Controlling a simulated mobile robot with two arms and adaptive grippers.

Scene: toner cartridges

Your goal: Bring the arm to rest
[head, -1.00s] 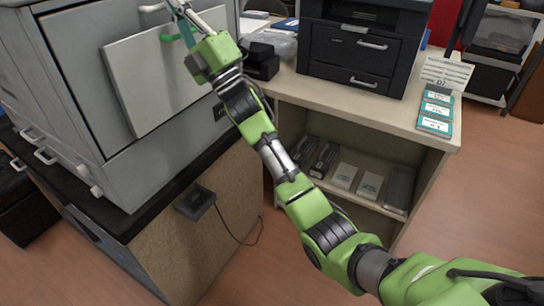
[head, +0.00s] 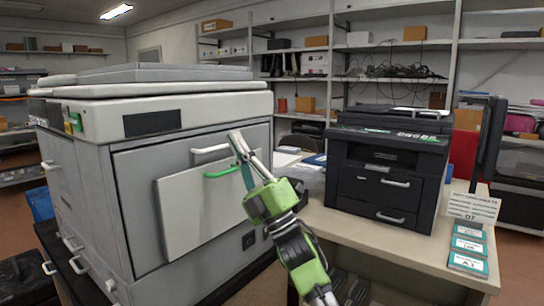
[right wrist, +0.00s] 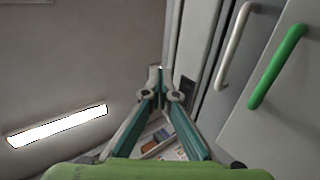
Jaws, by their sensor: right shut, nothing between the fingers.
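My right gripper (head: 243,148) is raised in front of the grey copier (head: 140,222), close to its light front panel (head: 205,208). In the right wrist view its two fingers (right wrist: 158,72) meet at the tips with nothing between them. A green handle (head: 222,172) and a white handle (head: 209,149) are just left of the gripper in the head view. In the right wrist view the green handle (right wrist: 276,66) and the white handle (right wrist: 234,45) are to the right, apart from the fingers. My left gripper is in neither view.
A black printer (head: 388,170) stands on a beige counter (head: 375,237) to the right. A sign (head: 473,207) and several teal-labelled boxes (head: 468,245) are at the counter's right end. Shelves (head: 385,47) line the back wall. The space above the counter's front is free.

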